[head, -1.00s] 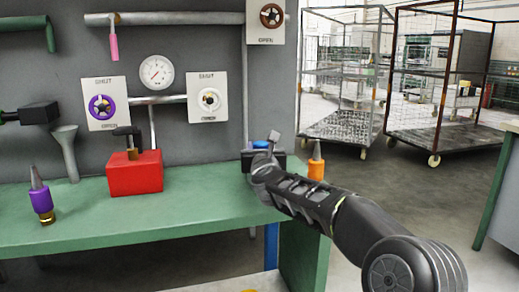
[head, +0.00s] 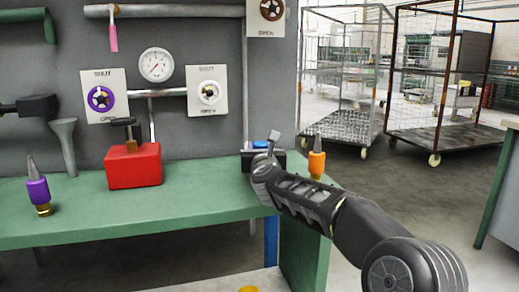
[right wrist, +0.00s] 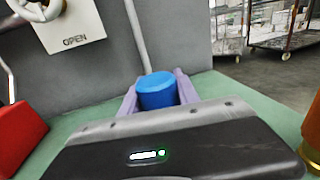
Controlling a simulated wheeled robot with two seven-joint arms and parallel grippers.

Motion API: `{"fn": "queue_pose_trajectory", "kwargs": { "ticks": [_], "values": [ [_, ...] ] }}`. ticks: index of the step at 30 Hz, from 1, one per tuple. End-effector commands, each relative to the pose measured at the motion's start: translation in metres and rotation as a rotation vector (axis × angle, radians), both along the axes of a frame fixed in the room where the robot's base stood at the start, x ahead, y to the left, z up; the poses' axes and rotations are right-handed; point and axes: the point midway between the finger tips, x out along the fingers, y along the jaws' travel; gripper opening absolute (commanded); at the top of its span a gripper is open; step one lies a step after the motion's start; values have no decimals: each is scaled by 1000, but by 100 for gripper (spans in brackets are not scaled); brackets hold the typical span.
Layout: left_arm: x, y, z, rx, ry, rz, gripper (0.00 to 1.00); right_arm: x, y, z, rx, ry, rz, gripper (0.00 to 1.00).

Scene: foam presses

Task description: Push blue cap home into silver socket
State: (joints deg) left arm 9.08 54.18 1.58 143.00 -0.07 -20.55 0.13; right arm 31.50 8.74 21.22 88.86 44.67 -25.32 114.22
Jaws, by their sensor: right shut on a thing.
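The blue cap (right wrist: 157,93) is between the pale purple fingers of my right gripper (right wrist: 157,98), which is shut on it. The cap looks upright in the right wrist view. In the head view only a small blue part of the cap (head: 260,144) shows above my right gripper (head: 262,158), over the right part of the green bench. I cannot make out the silver socket; the gripper's dark body covers the area below the cap. Whether the cap touches anything below is hidden. My left gripper is not in view.
An orange-bodied tool (head: 316,161) stands close right of my right gripper. A red box (head: 134,167) with a dark lever and a purple-bodied tool (head: 38,191) stand on the green bench (head: 210,203). The grey wall behind carries valves, pipes and a gauge (head: 156,65).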

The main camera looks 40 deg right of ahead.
Motion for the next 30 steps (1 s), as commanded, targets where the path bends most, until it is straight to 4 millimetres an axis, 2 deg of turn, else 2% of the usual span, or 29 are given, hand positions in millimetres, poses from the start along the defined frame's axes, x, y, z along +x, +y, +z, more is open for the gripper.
{"fn": "queue_pose_trajectory", "kwargs": {
  "ticks": [13, 14, 23, 30],
  "values": [
    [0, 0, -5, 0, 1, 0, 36, 0, 0, -3, -1, -2, 0, 0],
    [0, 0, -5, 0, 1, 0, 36, 0, 0, -3, -1, -2, 0, 38],
    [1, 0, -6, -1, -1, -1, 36, 0, 0, -5, -1, -1, 0, 63],
    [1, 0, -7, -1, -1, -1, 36, 0, 0, -6, 1, 2, 0, 63]
  ]
}}
